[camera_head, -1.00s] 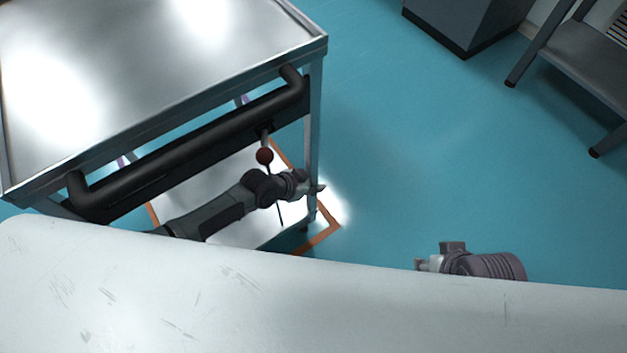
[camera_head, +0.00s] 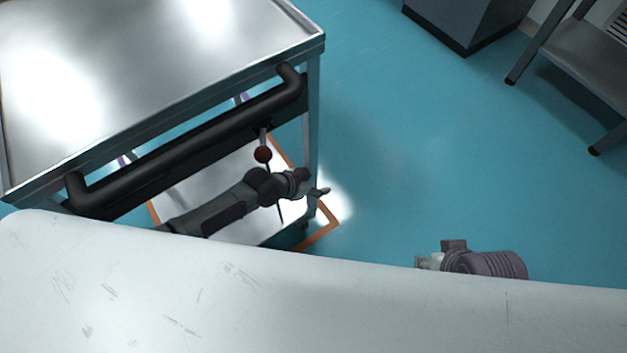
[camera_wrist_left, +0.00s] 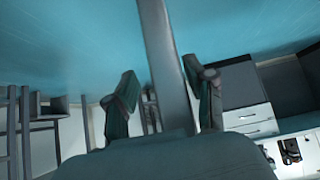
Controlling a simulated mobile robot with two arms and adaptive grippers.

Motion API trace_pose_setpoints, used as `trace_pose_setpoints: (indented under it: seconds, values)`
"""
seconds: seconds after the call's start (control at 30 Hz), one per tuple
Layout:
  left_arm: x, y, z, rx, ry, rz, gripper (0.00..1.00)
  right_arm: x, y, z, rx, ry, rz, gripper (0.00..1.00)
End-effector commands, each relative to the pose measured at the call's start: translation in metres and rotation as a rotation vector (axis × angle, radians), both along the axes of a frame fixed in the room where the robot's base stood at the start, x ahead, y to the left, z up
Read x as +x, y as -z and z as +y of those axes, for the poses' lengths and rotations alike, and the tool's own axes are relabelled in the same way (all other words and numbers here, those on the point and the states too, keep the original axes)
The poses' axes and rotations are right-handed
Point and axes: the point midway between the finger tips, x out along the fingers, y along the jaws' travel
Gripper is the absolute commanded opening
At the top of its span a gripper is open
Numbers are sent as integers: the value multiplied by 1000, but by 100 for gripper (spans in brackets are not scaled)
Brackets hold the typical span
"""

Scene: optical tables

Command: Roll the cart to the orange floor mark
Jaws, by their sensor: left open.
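The cart (camera_head: 150,75) is at the upper left in the head view, with a shiny metal top and a black push handle (camera_head: 190,143) along its near side. The orange floor mark (camera_head: 322,236) shows as an outline on the floor beneath the cart, with one corner by its near right leg (camera_head: 312,120). My left gripper (camera_head: 322,190) is open below the handle, beside that leg. In the left wrist view a grey post (camera_wrist_left: 165,60) stands between the open fingers; contact is unclear. My right gripper (camera_head: 425,262) is at the lower right, its fingers unclear.
A lever with a dark red knob (camera_head: 263,155) hangs below the handle, close to my left arm. A dark cabinet (camera_head: 460,22) and a grey bench (camera_head: 585,55) stand at the upper right. The blue floor (camera_head: 430,150) between them and the cart is clear.

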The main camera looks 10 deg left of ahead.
Motion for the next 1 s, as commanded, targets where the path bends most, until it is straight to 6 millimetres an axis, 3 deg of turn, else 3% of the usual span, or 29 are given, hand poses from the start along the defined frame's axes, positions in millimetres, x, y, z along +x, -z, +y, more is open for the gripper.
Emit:
trace_pose_setpoints:
  seconds: [0.1, 0.57, 1.0]
  values:
    - [-3, -9, 0, -8, 5, -7, 54, -1, 0, -1, -2, -1, 2, 40]
    - [-36, -51, 37, -5, 1, -2, 54, -2, 1, -1, -4, -3, 6, 40]
    - [-39, -57, 42, -2, 0, -2, 54, -2, 1, -1, -4, -3, 6, 40]
